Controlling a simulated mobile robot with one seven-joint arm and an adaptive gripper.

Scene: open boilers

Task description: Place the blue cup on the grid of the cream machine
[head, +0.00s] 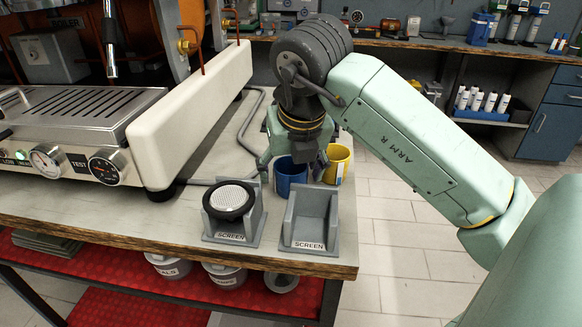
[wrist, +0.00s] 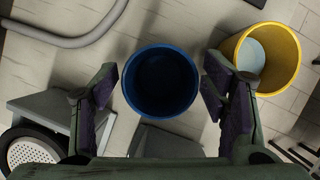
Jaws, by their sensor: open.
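The blue cup (head: 291,176) stands upright on the workbench, behind the two grey screen holders. In the wrist view the blue cup (wrist: 160,82) shows from above, empty, between the fingers. My gripper (head: 291,160) is open over the cup. In the wrist view my gripper (wrist: 160,88) has one finger at each side of the cup, with a gap on both sides. The cream machine (head: 190,110) stands at the left of the bench. Its slotted grid (head: 85,106) is bare and lies to the left of my gripper.
A yellow cup (head: 338,163) stands close to the right of the blue cup. A grey holder with a round screen (head: 232,199) and an empty grey holder (head: 311,215) stand in front. A grey hose (head: 245,130) lies on the bench beside the machine.

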